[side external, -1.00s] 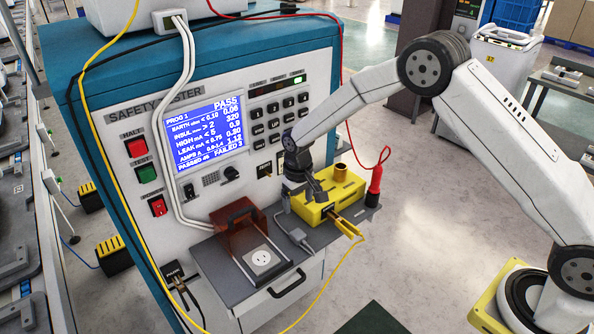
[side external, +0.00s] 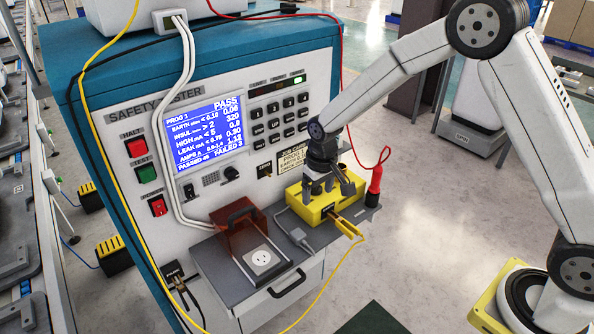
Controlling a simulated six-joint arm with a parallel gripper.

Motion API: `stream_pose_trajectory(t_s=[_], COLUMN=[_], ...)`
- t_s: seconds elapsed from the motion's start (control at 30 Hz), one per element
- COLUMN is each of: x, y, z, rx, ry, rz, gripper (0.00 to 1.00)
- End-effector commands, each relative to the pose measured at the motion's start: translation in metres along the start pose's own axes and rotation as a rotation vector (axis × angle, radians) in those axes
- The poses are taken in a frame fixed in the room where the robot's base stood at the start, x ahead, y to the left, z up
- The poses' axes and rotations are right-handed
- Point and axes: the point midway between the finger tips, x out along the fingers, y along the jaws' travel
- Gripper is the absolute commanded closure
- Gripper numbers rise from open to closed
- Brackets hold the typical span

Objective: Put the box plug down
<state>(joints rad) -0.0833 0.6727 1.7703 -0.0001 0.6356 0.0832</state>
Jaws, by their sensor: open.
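The box plug (side external: 298,237), a small grey plug on a grey cord, lies on the tester's grey shelf. It sits between the white socket (side external: 261,259) and the yellow box (side external: 311,213). My gripper (side external: 328,188) is open and points down at the yellow box, behind and to the right of the plug. It is apart from the plug. Whether its fingers touch the box cannot be told. The gripper covers part of the box's top.
A red-brown cover (side external: 238,226) stands raised behind the socket. A yellow clip (side external: 347,226) with a yellow lead is at the box's front. A red probe (side external: 375,183) stands upright at the right. The tester's screen (side external: 205,133) reads PASS.

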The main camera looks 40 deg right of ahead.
Motion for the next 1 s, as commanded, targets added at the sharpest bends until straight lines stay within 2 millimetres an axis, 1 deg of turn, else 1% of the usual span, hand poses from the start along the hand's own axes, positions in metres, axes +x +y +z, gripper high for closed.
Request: stream_pose_trajectory(t_s=[0.03, 0.1, 0.3, 0.37, 0.5, 0.6, 0.7, 0.83, 1.0], x=[-0.011, -0.022, -0.048, -0.054, -0.066, -0.072, -0.075, -0.076, -0.077], y=[0.004, 0.008, 0.020, 0.023, 0.030, 0.034, 0.036, 0.038, 0.039], z=[0.010, 0.025, 0.068, 0.083, 0.118, 0.142, 0.162, 0.179, 0.186], rx=[0.001, 0.002, 0.001, 0.001, 0.001, 0.001, 0.000, 0.000, 0.000], ry=[0.014, 0.029, 0.073, 0.087, 0.116, 0.135, 0.151, 0.164, 0.169], rz=[-0.001, -0.001, -0.001, -0.001, 0.000, 0.002, 0.003, 0.005, 0.005], gripper=[0.13, 0.13, 0.13, 0.13, 0.13, 0.13, 0.13, 0.13, 0.13])
